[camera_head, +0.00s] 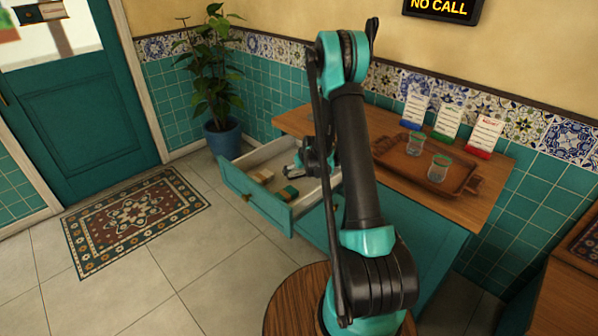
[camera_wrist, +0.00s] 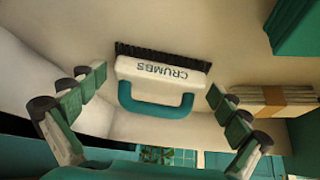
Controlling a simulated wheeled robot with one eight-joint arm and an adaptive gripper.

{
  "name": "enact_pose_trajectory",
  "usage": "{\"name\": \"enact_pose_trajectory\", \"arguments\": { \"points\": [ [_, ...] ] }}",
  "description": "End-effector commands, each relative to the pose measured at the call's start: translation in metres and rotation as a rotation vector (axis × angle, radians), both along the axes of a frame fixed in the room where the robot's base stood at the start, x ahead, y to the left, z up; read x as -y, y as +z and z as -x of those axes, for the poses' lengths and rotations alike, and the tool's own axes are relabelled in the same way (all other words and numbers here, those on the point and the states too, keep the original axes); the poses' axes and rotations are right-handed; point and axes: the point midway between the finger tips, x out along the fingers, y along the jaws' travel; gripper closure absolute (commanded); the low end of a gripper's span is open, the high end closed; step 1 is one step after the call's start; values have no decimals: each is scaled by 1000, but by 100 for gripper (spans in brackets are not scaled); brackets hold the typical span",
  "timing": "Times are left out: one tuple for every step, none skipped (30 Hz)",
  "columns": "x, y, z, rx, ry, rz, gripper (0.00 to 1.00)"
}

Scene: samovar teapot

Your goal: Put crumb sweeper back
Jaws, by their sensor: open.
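The crumb sweeper (camera_wrist: 160,78) lies on the pale floor of the open drawer (camera_head: 276,212). It has a white body marked CRUMBS, dark bristles along one long side and a teal loop handle. In the wrist view my gripper (camera_wrist: 157,88) is open, with one finger to each side of the sweeper and visible gaps between. In the head view my gripper (camera_head: 299,164) is over the drawer, partly hidden by my arm. I cannot pick out the sweeper for certain in the head view.
A banded paper stack (camera_wrist: 272,100) lies right of the sweeper, with a teal item (camera_wrist: 296,28) beyond. A wooden tray (camera_head: 400,165) with two glasses stands on the counter (camera_head: 490,190), before several upright cards. A potted plant (camera_head: 222,138) stands behind the drawer. Left floor is clear around a rug (camera_head: 130,215).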

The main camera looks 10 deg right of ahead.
Motion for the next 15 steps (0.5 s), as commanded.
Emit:
{"name": "enact_pose_trajectory", "arguments": {
  "points": [
    [0,0,0,0,0,0,0],
    [0,1,0,0,0,0,0],
    [0,2,0,0,0,0,0],
    [0,3,0,0,0,0,0],
    [0,4,1,0,0,0,0],
    [1,7,3,0,0,0,0],
    [1,10,4,0,0,0,0],
    [2,13,6,0,-1,-1,0],
    [2,17,9,0,-1,-1,0],
    [3,21,11,0,-1,-1,0],
    [3,25,14,0,-1,-1,0],
    [4,30,18,0,-1,-1,0],
    [5,35,20,0,-1,-1,0],
    [6,39,23,0,-1,-1,0],
    [6,45,27,0,-1,-1,0]
  ]
}}
